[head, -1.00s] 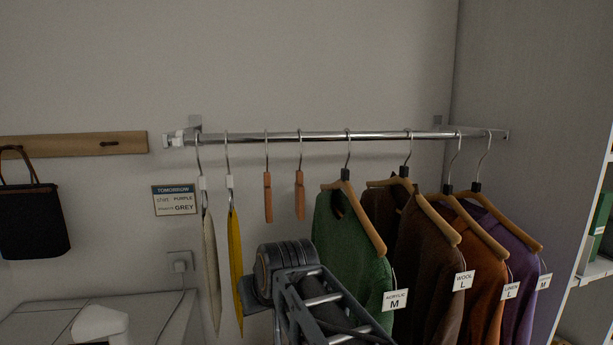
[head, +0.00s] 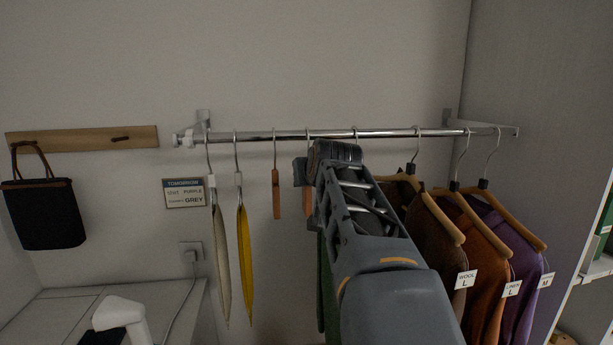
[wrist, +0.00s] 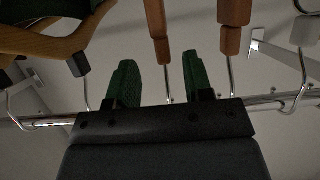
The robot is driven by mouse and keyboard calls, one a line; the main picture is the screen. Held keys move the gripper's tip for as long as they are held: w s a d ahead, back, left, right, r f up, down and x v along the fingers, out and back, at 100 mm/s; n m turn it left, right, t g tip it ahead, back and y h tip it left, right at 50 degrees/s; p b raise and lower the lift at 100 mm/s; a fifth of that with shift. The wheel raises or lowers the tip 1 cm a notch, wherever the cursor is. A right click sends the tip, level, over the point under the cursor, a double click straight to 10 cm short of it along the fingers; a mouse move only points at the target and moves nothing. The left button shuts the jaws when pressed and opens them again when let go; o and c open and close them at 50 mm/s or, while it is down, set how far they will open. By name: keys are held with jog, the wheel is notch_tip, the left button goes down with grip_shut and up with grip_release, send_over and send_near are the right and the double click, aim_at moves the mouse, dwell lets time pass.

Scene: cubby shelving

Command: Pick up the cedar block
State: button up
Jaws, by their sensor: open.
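Two orange-brown cedar blocks hang from the rail by wire hooks. The left cedar block (head: 276,196) is in clear view in the head view. The right cedar block (head: 308,203) is partly hidden behind my wrist. The wrist view is upside down against the head view, and there the right block (wrist: 156,18) shows left of the other block (wrist: 231,16). The right block's hook and lower collar, as pictured, appear in the gap between the fingers. I cannot tell whether they touch.
A chrome rail (head: 250,136) runs along the wall. Cream (head: 221,260) and yellow (head: 244,265) flat items hang to the left. Brown (head: 423,250), orange (head: 483,265) and purple (head: 520,280) garments hang close on the right. My arm hides most of the green garment (head: 325,285).

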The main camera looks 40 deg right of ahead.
jog(key=shift+p+x, duration=1.15)
jog(key=shift+x, duration=1.65)
jog(key=shift+a, duration=0.15)
grip_shut()
